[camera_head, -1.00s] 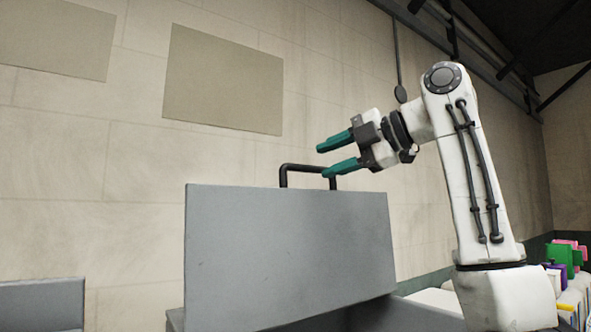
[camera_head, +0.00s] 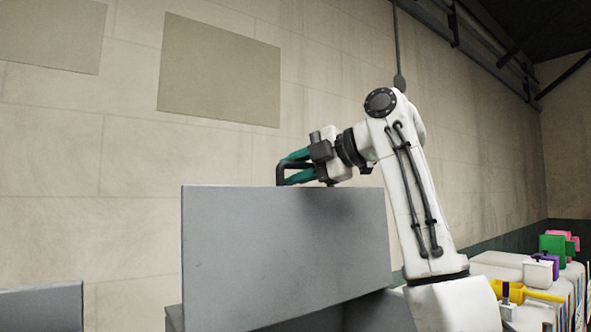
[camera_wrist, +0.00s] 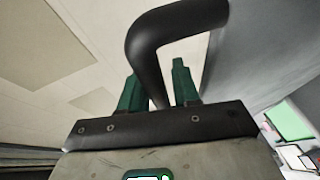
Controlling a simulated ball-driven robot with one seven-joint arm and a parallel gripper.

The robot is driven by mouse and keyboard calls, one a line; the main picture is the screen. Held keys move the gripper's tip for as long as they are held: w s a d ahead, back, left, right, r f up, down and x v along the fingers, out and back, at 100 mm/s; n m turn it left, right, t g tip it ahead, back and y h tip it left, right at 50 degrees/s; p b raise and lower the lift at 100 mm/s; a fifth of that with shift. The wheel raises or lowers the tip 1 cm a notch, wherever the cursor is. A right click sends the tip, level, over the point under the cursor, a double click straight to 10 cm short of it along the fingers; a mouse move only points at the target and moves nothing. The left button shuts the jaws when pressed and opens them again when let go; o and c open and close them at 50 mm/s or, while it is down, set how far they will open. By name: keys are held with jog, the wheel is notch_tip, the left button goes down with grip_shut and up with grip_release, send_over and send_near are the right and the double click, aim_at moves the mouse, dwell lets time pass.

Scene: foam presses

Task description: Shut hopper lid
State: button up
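The hopper lid (camera_head: 285,250) is a grey flat panel standing raised and nearly upright in the head view. Its black bar handle (camera_head: 281,174) rises from the top edge. The handle also shows large and close in the wrist view (camera_wrist: 148,62). My gripper (camera_head: 292,167) is at the handle, its green fingers pointing left. In the wrist view my gripper (camera_wrist: 158,88) has its fingers apart, with part of the handle bar between them. A small gap shows beside the right finger; I cannot tell whether the left finger touches the bar.
Grey hopper walls (camera_head: 378,312) show below the lid. Another grey panel (camera_head: 40,308) stands at the lower left. On the right, a white surface holds a yellow scoop-like thing (camera_head: 530,292), a green block (camera_head: 552,245) and other small items.

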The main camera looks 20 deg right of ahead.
grip_shut()
jog(key=shift+s, duration=0.1)
dwell(0.3)
